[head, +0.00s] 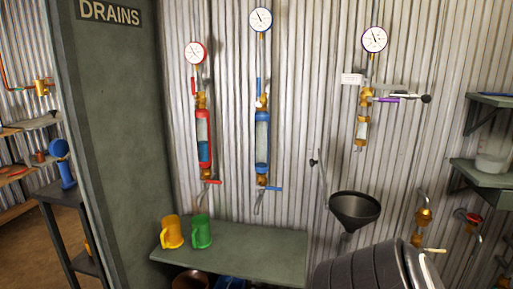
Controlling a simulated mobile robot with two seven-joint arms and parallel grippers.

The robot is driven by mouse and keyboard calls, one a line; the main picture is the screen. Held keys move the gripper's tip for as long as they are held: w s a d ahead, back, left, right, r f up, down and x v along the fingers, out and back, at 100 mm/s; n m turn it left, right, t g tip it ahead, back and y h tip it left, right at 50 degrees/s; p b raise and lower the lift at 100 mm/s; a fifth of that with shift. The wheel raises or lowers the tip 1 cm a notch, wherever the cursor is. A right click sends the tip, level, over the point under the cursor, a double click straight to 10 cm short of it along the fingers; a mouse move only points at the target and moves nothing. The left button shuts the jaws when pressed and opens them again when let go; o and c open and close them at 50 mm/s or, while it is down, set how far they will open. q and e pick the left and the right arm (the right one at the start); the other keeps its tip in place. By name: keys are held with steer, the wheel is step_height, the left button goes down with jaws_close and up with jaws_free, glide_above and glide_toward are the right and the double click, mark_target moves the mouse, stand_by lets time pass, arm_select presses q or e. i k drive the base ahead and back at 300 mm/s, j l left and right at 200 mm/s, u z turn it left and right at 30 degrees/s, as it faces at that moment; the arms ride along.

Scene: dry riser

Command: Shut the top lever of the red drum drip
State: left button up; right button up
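The red drum drip (203,138) hangs on the corrugated wall, left of the blue one. It has a red-rimmed gauge (195,53) on top and a red-framed sight drum with blue liquid low inside. Its red top lever (193,86) stands upright, along the pipe, just above the brass fitting (201,100). Its red bottom lever (212,181) points sideways to the right, across the pipe. Neither of my grippers shows in the head view.
A blue drum drip (262,135) and a brass drip with a purple lever (385,99) hang to the right. Yellow (172,231) and green (201,231) jugs stand on the green bench (255,245) below. A black funnel (354,208) is right. A green "DRAINS" partition (115,130) stands left.

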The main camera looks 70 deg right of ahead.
mark_target(193, 86)
steer(key=z, duration=2)
steer(key=i+u, duration=0.15)
steer(key=i, duration=0.55)
steer(key=i+l+u, duration=0.15)
steer(key=i, duration=0.55)
